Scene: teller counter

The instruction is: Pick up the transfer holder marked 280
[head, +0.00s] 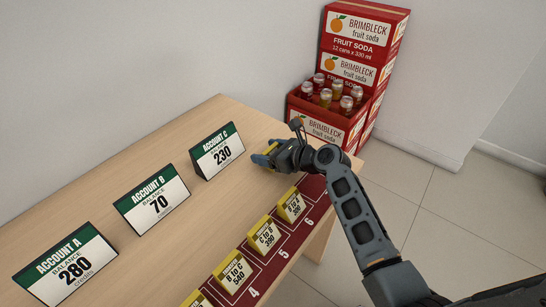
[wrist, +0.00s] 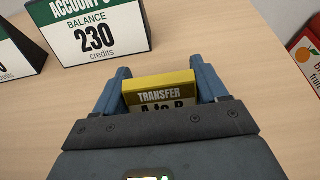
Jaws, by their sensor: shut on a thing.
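My gripper (head: 266,157) is at the far end of the wooden counter, right of the Account C sign. It is shut on a yellow transfer holder (wrist: 160,86), with one blue finger on each side. The holder's label reads "TRANSFER" and what looks like "A to B". Its lower part and any number are hidden behind my gripper. In the head view only a bit of its yellow top (head: 273,147) shows. I cannot tell whether it touches the counter.
Other yellow holders stand along a red numbered strip (head: 276,262), including one reading 540 (head: 233,274). Signs for Account A (head: 68,266), Account B (head: 153,199) and Account C (head: 218,152) stand on the counter (head: 110,165). Red soda crates (head: 325,122) stand beyond its far end.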

